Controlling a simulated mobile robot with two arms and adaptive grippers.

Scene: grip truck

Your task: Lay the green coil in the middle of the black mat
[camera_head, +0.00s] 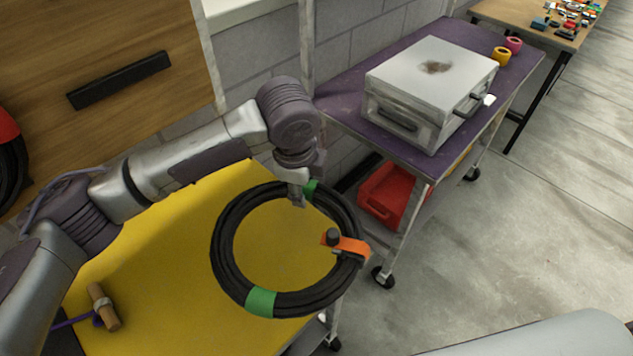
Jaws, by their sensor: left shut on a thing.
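The green coil (226,258) is a ring of black cable with green bands at its top and lower left. My left gripper (298,197) is shut on the top of the ring beside the upper green band. The ring shows over the yellow tabletop (180,245), and its right side reaches past the table's edge. I cannot tell how high it hangs. An orange clip with a dark knob (345,243) sits on the ring's right side. I cannot make out the black mat. My right gripper is not in view.
A wooden-handled tool (104,307) lies at the table's lower left. A purple-topped cart (345,108) with a grey case (430,80) and two tape rolls stands behind, a red bin (385,190) below. Another cable (12,165) hangs far left. Floor at right is clear.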

